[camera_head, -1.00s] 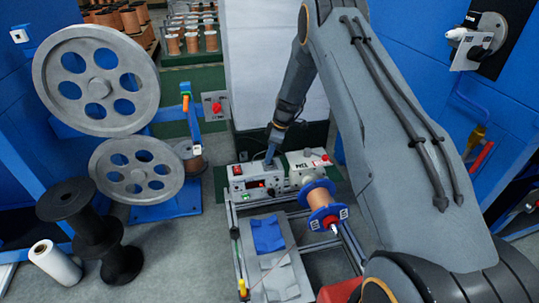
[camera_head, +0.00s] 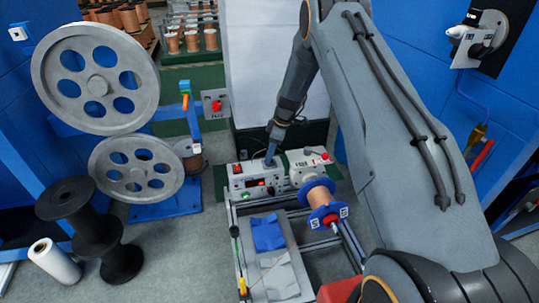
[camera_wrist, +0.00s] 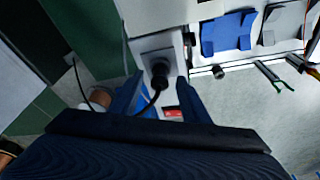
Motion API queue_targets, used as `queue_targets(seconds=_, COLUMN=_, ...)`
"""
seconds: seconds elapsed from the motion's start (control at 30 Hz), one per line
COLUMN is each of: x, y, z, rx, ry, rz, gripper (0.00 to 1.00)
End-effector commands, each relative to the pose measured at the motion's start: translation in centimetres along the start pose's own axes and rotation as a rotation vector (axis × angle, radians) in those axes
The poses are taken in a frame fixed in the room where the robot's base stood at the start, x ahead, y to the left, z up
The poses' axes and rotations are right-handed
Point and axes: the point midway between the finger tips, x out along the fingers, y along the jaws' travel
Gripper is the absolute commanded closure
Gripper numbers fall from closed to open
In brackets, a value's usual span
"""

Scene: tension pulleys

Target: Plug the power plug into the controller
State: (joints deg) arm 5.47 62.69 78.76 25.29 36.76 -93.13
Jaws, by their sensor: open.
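The controller (camera_head: 240,184) is a light grey box with a red display at the back of the metal frame. My gripper (camera_head: 271,153) is low against its back edge in the head view. In the wrist view my gripper (camera_wrist: 159,86) is open, with one dark blue finger on each side of a black power plug (camera_wrist: 158,72). The plug is up against the pale controller (camera_wrist: 158,42). Its dark cable curves down between the fingers. Whether the plug is fully seated cannot be told. The head view hides the plug behind the controller and gripper.
A second grey unit (camera_head: 304,160) stands right beside the controller. A copper wire spool (camera_head: 317,194) with blue flanges is mounted in front of it. Large grey pulleys (camera_head: 95,85) stand at the left.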

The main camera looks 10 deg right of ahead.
Motion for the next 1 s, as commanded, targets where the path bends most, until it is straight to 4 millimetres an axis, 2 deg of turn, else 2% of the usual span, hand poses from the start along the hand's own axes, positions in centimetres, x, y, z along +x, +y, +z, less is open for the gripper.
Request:
queue_targets(seconds=0.1, x=-2.3, y=0.1, z=-0.1, rx=0.000, ry=0.001, rz=0.005, gripper=0.58)
queue_targets(seconds=0.3, x=-5.3, y=0.1, z=-0.1, rx=0.000, ry=0.001, rz=0.004, gripper=0.58)
queue_targets(seconds=0.5, x=-6.6, y=0.0, z=0.0, rx=0.000, ry=0.000, rz=0.002, gripper=0.58)
queue_targets(seconds=0.87, x=-6.8, y=-0.1, z=-0.2, rx=0.002, ry=0.000, rz=0.001, gripper=0.58)
queue_targets(seconds=1.0, x=-8.8, y=-1.5, z=-1.5, rx=0.038, ry=-0.007, rz=-0.003, gripper=0.58)
